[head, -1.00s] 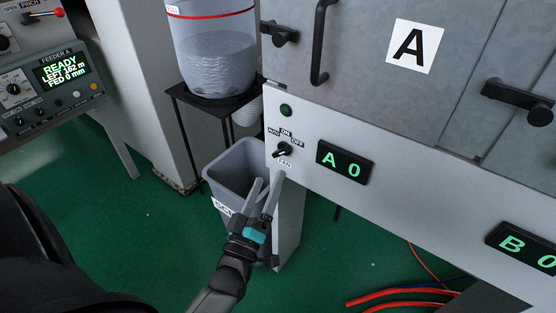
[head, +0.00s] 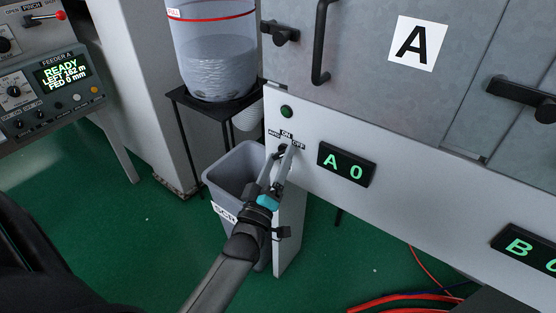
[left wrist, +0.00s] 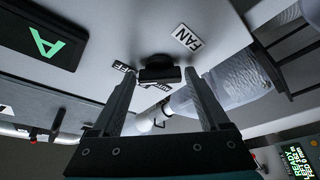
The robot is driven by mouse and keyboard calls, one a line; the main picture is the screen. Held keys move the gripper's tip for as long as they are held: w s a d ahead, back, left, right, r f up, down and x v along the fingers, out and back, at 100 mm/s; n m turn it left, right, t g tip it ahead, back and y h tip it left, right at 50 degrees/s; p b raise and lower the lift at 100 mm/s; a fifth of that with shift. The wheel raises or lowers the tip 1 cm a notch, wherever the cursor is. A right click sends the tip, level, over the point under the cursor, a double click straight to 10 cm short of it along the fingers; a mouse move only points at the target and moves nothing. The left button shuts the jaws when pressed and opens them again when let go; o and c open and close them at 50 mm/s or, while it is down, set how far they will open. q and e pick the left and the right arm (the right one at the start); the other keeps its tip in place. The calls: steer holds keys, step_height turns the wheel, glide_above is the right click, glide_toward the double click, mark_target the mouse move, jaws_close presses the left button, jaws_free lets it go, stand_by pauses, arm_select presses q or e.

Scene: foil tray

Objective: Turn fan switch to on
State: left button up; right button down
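The fan switch is a small black rotary knob (head: 281,151) on the white panel (head: 400,190). Labels AUTO, ON and OFF stand around it. In the left wrist view the knob (left wrist: 159,70) sits in the gap ahead of the fingertips, near the FAN label (left wrist: 187,37). My left gripper (head: 279,154) is open, with its fingertips at the knob, one on each side in the picture. I cannot tell whether they touch it. The fingers partly hide the knob, so its setting is unclear. My right gripper is not in view.
A green lamp (head: 287,112) is above the switch and the A 0 display (head: 346,164) is to its right. A grey bin (head: 216,175) stands just behind my left gripper. Red hoses (head: 405,298) lie on the green floor.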

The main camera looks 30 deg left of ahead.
arm_select(q)
steer(key=c, duration=1.1)
steer(key=shift+o, duration=0.2)
